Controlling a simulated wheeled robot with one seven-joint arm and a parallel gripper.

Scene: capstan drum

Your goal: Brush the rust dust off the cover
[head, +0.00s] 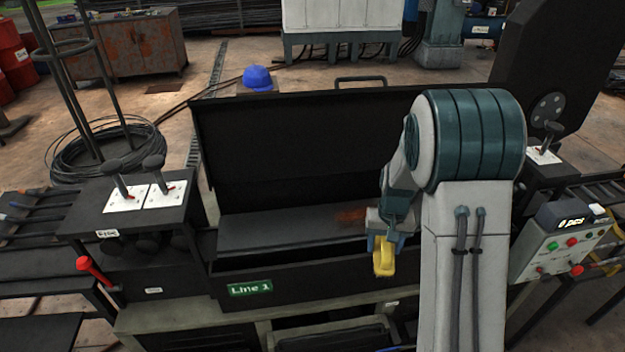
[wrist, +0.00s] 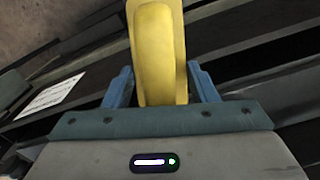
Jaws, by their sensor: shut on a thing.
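My gripper (head: 384,240) is shut on a yellow brush (head: 384,258), which hangs down in front of the machine. In the wrist view the yellow brush (wrist: 157,50) stands between the two blue fingers of my gripper (wrist: 155,85); its bristles cannot be made out. The rust dust (head: 351,215) shows as a faint orange-brown patch on the dark flat surface, just left of and beyond my gripper. The black cover (head: 290,140) stands raised behind that surface, with a handle on its top edge. The brush is apart from the dust. My arm hides the right side of the machine.
A lever box (head: 125,200) with two black levers stands at the left, with a red handle (head: 95,268) below it. A control box (head: 565,245) with coloured buttons is at the right. A blue cap (head: 257,78) lies behind the cover. The surface left of the dust is clear.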

